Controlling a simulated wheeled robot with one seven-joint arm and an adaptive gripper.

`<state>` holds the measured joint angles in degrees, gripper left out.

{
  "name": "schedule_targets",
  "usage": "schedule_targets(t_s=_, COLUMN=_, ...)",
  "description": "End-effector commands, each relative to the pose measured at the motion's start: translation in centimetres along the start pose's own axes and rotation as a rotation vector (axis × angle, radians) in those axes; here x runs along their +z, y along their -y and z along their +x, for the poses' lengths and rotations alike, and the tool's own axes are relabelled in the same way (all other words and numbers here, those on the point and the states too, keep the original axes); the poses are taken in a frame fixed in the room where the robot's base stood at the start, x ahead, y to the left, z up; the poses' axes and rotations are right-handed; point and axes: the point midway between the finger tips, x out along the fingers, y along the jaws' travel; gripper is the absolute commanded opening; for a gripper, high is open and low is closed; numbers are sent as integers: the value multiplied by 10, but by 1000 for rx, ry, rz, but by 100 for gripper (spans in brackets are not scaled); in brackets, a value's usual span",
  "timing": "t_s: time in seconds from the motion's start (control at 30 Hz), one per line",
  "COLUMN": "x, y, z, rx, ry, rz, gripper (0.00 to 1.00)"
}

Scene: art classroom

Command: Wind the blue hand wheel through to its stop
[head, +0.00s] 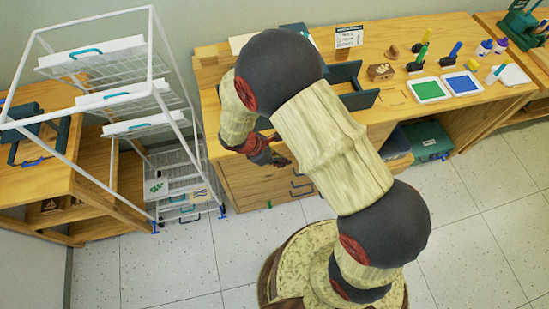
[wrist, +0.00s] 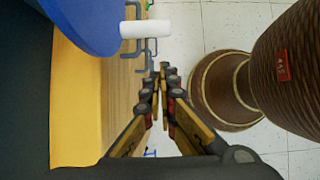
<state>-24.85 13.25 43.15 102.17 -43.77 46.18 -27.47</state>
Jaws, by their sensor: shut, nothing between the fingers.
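The blue hand wheel (wrist: 85,18) shows in part at the upper left of the wrist view, cut off by the frame edge. A white cylindrical handle (wrist: 146,28) sticks out at its right edge. My gripper (wrist: 165,72) is shut and empty, its fingertips just below and right of the white handle in the picture, apart from it. In the head view my gripper (head: 282,161) is small and dark in front of the wooden bench; my arm covers part of the bench and I cannot make out the wheel there.
The wooden bench (head: 237,178) has drawers with dark handles. On its top are a dark green holder (head: 352,88), a green pad (head: 428,89) and a blue pad (head: 462,83). A white wire rack (head: 158,60) stands at left. The tiled floor (head: 470,235) at right is clear.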

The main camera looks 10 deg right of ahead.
Motion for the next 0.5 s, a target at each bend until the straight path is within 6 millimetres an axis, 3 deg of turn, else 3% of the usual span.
schedule_targets(t_s=0.2, x=22, y=0, z=20, rx=0, ry=-1, rz=4, gripper=0)
schedule_targets(t_s=0.5, x=28, y=0, z=25, rx=0, ry=-1, rz=1, gripper=0)
